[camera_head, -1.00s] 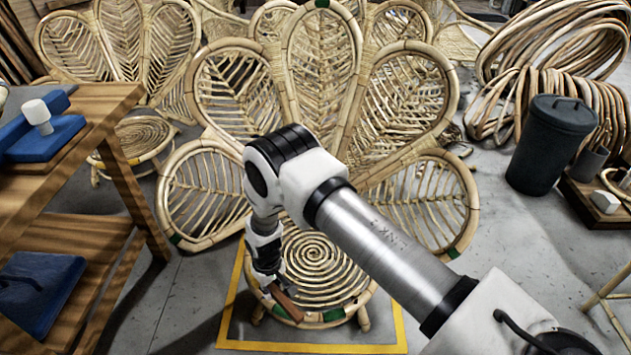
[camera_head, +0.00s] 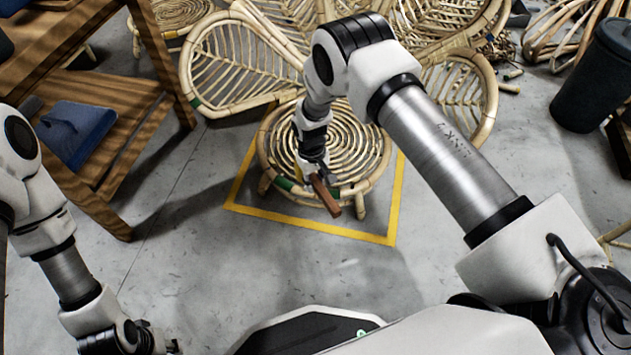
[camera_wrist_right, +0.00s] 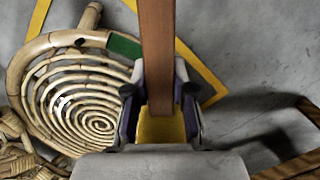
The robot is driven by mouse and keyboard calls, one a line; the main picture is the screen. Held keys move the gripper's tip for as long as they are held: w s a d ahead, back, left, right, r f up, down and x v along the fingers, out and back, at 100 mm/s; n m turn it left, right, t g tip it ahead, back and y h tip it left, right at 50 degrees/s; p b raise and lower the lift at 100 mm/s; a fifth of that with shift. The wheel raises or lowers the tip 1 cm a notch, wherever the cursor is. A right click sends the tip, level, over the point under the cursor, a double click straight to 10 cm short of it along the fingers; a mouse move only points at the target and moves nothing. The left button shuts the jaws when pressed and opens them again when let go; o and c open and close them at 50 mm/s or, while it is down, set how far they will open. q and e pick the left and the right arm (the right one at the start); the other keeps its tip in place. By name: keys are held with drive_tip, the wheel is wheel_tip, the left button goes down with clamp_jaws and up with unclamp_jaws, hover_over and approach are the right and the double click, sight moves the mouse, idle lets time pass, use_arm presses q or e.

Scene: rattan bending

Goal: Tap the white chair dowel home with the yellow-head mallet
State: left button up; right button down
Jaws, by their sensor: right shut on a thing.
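My right gripper (camera_head: 312,172) is shut on the mallet, whose brown handle (camera_head: 327,197) sticks out toward the lower right, over the front rim of the round chair seat (camera_head: 345,140). In the right wrist view the handle (camera_wrist_right: 158,50) runs up from between the fingers, with a yellow part (camera_wrist_right: 160,128) showing between them. The seat (camera_wrist_right: 85,120), a rattan spiral with a green band, lies at the left there. I cannot make out the white dowel clearly. My left gripper (camera_head: 150,340) is low at the left, partly cut off; its fingers are unclear.
Yellow floor tape (camera_head: 310,226) frames the chair. A wooden shelf unit (camera_head: 90,150) with a blue piece (camera_head: 75,132) stands at the left. A dark bin (camera_head: 597,80) stands at the right. The grey floor in front is clear.

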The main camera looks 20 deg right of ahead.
wheel_tip(320, 180, down, 3)
drive_tip(key=shift+r+b, duration=0.1)
drive_tip(key=shift+b, duration=0.6)
idle(0.5)
wheel_tip(320, 180, down, 4)
drive_tip(key=b, duration=0.3)
wheel_tip(320, 180, up, 4)
drive_tip(key=p, duration=0.3)
drive_tip(key=shift+f, duration=0.2)
drive_tip(key=shift+f, duration=0.3)
